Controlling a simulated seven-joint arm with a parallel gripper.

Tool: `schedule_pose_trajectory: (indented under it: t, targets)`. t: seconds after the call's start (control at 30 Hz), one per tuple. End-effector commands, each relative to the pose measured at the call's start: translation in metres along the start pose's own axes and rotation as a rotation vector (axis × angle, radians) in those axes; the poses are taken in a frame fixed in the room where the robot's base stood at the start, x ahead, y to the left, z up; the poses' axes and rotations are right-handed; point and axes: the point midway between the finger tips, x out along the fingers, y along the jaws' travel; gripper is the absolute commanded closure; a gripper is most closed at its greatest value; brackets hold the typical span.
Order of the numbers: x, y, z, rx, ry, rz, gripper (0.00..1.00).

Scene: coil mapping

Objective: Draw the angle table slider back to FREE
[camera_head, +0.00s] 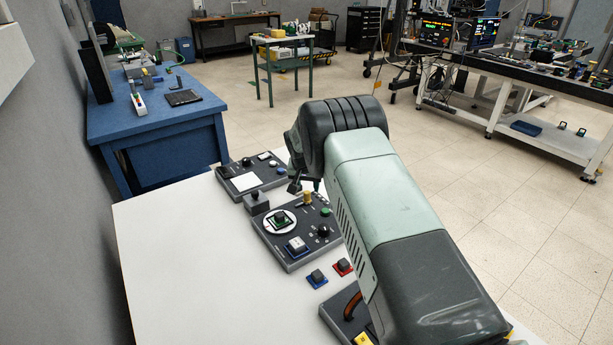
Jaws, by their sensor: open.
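A dark panel (290,262) lies on the white table, just left of my arm. It carries a white round dial (266,229) with a small dark block (280,216) on a green-edged base, which looks like the angle table. A tan knob (307,198) stands at the panel's far edge; I cannot tell whether it is the slider. The FREE marking is too small to read. My gripper (302,187) is mostly hidden by my wrist. Only a dark part shows above the panel's far edge, near the tan knob. It looks open and holds nothing visible.
The white table (180,260) is clear on the left. Another panel (250,176) and a dark box (256,201) lie beyond. A blue-based block (317,278) and a red-based block (342,266) sit nearer. Another panel (336,312) is partly behind my arm.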

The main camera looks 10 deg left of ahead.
Motion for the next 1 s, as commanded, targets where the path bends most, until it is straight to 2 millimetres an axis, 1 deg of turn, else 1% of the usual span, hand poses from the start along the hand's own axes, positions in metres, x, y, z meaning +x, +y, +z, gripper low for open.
schedule_pose_trajectory:
  t: [0.03, 0.1, 0.2, 0.33, 0.5, 1.0]
  targets:
    - [-0.012, 0.000, -0.001, 0.000, 0.001, 0.000, 0.51]
    - [-0.026, 0.000, -0.001, 0.001, 0.001, 0.000, 0.51]
    - [-0.042, 0.001, 0.000, 0.001, 0.000, 0.001, 0.51]
    - [-0.055, 0.001, 0.000, 0.001, 0.000, 0.000, 0.51]
    - [-0.059, 0.001, 0.001, 0.002, -0.001, 0.001, 0.51]
    - [-0.059, 0.001, 0.000, 0.002, 0.000, 0.001, 0.51]
